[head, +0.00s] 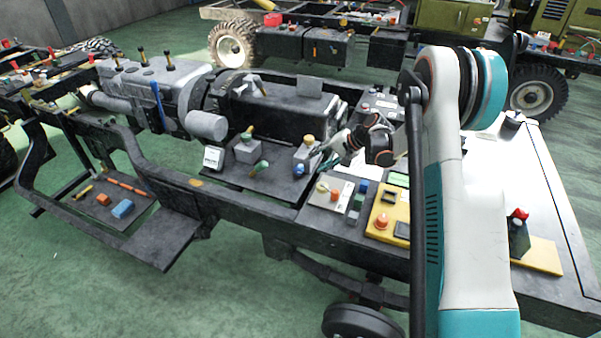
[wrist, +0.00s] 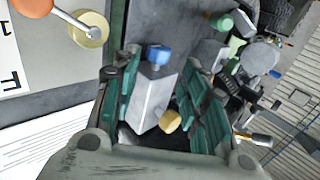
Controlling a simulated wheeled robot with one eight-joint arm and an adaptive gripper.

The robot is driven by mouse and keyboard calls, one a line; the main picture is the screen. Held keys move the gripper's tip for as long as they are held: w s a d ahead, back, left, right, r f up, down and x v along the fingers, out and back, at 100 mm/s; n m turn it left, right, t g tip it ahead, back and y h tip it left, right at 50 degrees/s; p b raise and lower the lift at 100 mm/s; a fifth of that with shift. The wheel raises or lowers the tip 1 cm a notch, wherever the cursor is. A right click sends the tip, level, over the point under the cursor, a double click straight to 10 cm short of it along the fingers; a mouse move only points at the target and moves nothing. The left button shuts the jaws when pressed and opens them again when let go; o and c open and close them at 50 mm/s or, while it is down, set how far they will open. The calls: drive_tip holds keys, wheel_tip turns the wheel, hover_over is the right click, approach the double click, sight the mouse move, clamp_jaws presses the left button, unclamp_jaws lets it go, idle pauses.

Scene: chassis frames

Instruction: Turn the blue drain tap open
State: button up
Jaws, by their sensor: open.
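A small pale grey block (wrist: 153,93) stands between the two fingers of my gripper (wrist: 160,64) in the wrist view. A blue knob, which looks like the blue drain tap (wrist: 158,54), sticks out of one end of it. A yellow knob (wrist: 170,122) sits on the block's other part, nearer the gripper's palm. In the head view the blue tap (head: 299,170) is low on the front of the block, under the yellow knob (head: 308,139). My gripper (head: 322,156) is open at the block's right side. Contact between fingers and tap cannot be told.
A similar block (head: 246,152) with green knobs stands left on the same dark plate. A white-labelled box (head: 213,158) is beside it. A large engine (head: 265,108) stands behind.

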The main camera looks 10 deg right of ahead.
sight(301, 169)
drive_tip(key=b+x, duration=0.3)
drive_tip(key=x, duration=0.7)
drive_tip(key=c, duration=0.8)
